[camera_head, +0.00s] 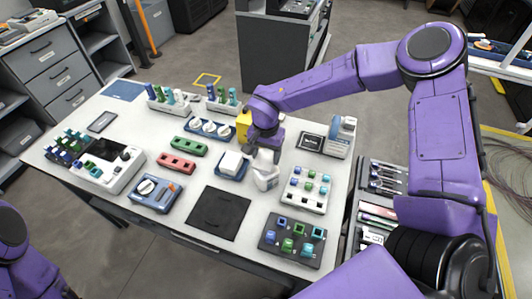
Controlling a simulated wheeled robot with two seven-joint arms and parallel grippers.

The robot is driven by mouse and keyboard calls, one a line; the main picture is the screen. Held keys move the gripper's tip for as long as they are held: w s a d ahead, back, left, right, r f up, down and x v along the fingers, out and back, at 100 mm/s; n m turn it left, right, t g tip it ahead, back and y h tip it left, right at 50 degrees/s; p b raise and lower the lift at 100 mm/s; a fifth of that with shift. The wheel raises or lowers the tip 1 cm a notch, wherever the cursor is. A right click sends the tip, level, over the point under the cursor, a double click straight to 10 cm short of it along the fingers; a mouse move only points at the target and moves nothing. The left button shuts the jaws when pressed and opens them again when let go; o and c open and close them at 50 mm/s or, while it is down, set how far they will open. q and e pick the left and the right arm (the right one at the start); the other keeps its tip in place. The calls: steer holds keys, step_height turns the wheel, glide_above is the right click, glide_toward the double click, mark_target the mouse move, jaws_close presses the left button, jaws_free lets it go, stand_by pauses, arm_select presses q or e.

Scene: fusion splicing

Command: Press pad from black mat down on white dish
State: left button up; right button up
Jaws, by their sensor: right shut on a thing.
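The black mat (218,213) lies flat near the table's front middle and looks bare. My right gripper (264,164) reaches in from the right and points down behind the mat, right of a blue tray with a white block (231,162). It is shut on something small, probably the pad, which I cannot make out. A white piece (266,181) shows right below the gripper; I cannot tell whether it is the white dish or whether they touch. Only part of my left arm shows at the lower left; its gripper is out of view.
A red block (176,163) and a green block (189,146) with holes lie to the left. A white rack (304,190) and a dark rack (292,240) hold coloured pieces to the right. A yellow block (243,121) stands behind the gripper.

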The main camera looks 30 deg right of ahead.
mark_target(266, 157)
steer(key=shift+f, duration=0.55)
steer(key=shift+r, duration=0.1)
step_height(266, 157, up, 6)
steer(key=p, duration=0.6)
stand_by(0.6)
